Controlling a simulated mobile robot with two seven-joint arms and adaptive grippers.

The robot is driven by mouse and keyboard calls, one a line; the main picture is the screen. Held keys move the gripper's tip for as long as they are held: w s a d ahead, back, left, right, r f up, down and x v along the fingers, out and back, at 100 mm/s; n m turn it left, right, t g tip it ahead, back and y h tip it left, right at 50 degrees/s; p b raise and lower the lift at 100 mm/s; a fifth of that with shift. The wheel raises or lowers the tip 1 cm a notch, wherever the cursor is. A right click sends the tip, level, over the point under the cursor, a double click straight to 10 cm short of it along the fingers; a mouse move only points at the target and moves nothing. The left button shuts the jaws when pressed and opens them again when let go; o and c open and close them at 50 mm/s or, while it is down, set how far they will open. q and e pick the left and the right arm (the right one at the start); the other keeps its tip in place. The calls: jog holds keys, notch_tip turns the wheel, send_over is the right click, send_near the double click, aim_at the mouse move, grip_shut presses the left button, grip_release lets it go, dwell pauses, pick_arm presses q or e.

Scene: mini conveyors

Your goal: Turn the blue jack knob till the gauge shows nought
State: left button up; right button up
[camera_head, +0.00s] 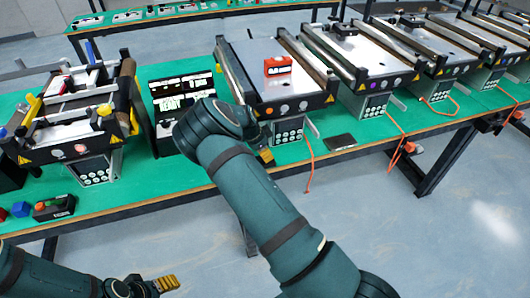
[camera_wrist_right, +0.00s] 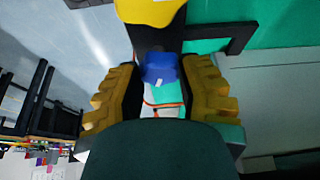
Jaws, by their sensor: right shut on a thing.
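The blue jack knob (camera_wrist_right: 160,68) has a small white mark and sits between the yellow fingers of my right gripper (camera_wrist_right: 159,72) in the right wrist view. The gripper is shut on it, below a yellow part (camera_wrist_right: 150,10). In the head view my right arm crosses the middle and hides the knob. One yellow finger of my right gripper (camera_head: 265,157) shows beside the arm. My left gripper (camera_head: 166,284) is at the bottom left, away from the bench, its finger gap unclear. I cannot make out a gauge or its reading.
Several mini conveyors stand along the green bench (camera_head: 410,122). The nearest middle one carries a red block (camera_head: 278,65). A black display panel (camera_head: 182,87) stands left of it. A dark flat pad (camera_head: 341,142) and orange cables (camera_head: 309,160) lie near the front edge.

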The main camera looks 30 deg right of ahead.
jog(key=shift+s+f, duration=0.15)
jog(key=shift+f, duration=0.05)
jog(key=o, duration=1.2)
jog(key=shift+r, duration=0.1)
jog(key=v, duration=0.3)
jog(key=a+v, duration=0.1)
jog(key=v, duration=0.1)
jog(key=shift+a, duration=0.15)
jog(key=a, duration=0.3)
jog(key=w+a, duration=0.1)
jog(key=a, duration=0.3)
jog(key=w+a, duration=0.1)
jog(key=a, duration=0.2)
jog(key=shift+w+a, duration=0.15)
jog(key=shift+a, duration=0.1)
